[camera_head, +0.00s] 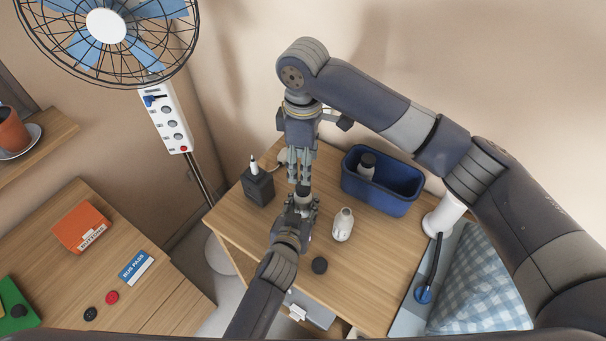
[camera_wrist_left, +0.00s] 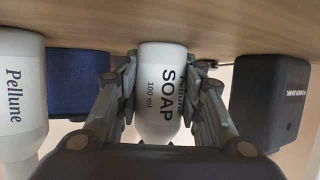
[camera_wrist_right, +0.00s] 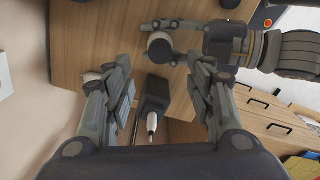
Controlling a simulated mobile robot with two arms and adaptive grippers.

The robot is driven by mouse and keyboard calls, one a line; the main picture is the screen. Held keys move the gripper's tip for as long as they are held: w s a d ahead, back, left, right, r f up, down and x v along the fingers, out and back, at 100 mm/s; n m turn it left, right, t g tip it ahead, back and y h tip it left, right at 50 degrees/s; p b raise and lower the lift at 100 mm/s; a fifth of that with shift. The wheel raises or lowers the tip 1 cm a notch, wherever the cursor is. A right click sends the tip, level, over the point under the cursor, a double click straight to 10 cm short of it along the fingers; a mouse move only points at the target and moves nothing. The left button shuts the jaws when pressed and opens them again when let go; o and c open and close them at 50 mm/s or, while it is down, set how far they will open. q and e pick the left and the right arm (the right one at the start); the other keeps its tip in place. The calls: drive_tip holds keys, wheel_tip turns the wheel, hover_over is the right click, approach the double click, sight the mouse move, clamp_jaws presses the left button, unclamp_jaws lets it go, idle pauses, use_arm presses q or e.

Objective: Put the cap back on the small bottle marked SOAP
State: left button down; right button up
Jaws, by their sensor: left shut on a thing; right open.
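The SOAP bottle (camera_wrist_left: 160,85), white with dark lettering, is between the fingers of my left gripper (camera_wrist_left: 165,95), which is shut on it. It stands upright at the table. In the head view my left gripper (camera_head: 302,207) reaches in from below. A dark round top, looking like a cap (camera_wrist_right: 160,50), shows on the held bottle; whether it is seated I cannot tell. My right gripper (camera_head: 300,178) points down just above it, with its fingers (camera_wrist_right: 163,90) apart and empty. A loose black round cap (camera_head: 319,265) lies on the table.
A white Pellune bottle (camera_head: 343,226) stands right of the held bottle, without a dark cap. A blue bin (camera_head: 402,197) holds a dark-capped bottle (camera_head: 367,167). A black power bank (camera_head: 258,187) stands left. A white lamp base (camera_head: 441,216) is at right.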

wheel_tip(320, 180, up, 4)
drive_tip(key=shift+f, duration=0.15)
use_arm(q)
drive_tip(key=c, duration=1)
unclamp_jaws()
drive_tip(key=shift+s, duration=0.1)
drive_tip(key=v, duration=1.1)
drive_tip(key=shift+s+a+r, duration=0.1)
drive_tip(key=shift+s+a, duration=0.05)
drive_tip(key=shift+s, duration=0.25)
